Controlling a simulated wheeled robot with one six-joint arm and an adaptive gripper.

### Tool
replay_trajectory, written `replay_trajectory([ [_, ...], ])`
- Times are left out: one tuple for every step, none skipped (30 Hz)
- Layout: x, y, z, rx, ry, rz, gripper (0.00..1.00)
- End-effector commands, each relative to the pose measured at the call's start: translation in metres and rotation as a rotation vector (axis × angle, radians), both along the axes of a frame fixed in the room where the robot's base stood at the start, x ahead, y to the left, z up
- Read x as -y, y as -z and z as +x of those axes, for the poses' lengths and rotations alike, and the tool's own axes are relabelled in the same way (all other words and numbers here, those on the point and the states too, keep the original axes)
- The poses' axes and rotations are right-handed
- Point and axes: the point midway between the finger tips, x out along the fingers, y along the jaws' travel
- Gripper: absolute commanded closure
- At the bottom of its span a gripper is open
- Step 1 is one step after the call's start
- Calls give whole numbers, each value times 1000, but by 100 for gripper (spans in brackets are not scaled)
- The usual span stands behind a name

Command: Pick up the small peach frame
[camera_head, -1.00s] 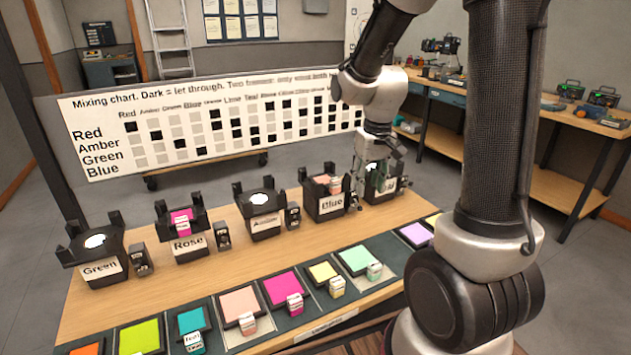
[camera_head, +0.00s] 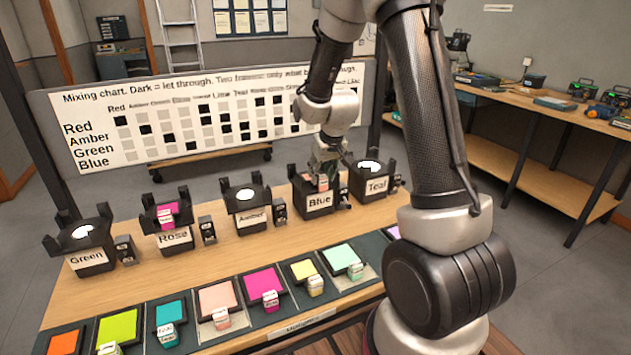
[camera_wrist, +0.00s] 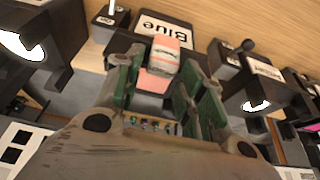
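A small peach frame (camera_head: 323,183) sits in the black holder labelled Blue (camera_head: 318,203). In the wrist view its peach block (camera_wrist: 171,52) and sheet (camera_wrist: 157,82) show between the green fingers. My gripper (camera_head: 326,160) is above the Blue holder, pointing down at this frame. In the wrist view my gripper (camera_wrist: 158,75) looks open, with its fingers on either side of the frame; I cannot tell whether they touch it. Another peach frame (camera_head: 217,297), with a peach block, lies in the front tray row.
Holders labelled Green (camera_head: 90,248), Rose (camera_head: 171,226), Amber (camera_head: 246,208) and Teal (camera_head: 371,182) line the bench, close beside Blue. The Rose holder bears a magenta frame (camera_head: 167,213). Several coloured frames lie along the front. A mixing chart (camera_head: 200,110) stands behind.

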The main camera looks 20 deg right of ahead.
Motion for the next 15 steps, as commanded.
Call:
replay_trajectory([
  [0,9,3,-4,0,0,61],
  [0,12,4,-3,0,0,61],
  [0,16,6,-2,1,0,61],
  [0,18,7,-2,1,0,61],
  [0,20,8,-2,1,0,61],
  [0,21,8,-1,0,0,61],
  [0,21,8,-1,0,0,61],
  [0,21,9,0,0,0,61],
  [0,21,9,0,0,0,61],
  [0,21,9,0,0,0,61],
  [0,21,9,0,0,0,61],
  [0,21,8,0,0,0,61],
  [0,21,8,0,0,0,66],
  [0,21,8,0,0,0,72],
  [0,21,8,0,0,0,79],
])
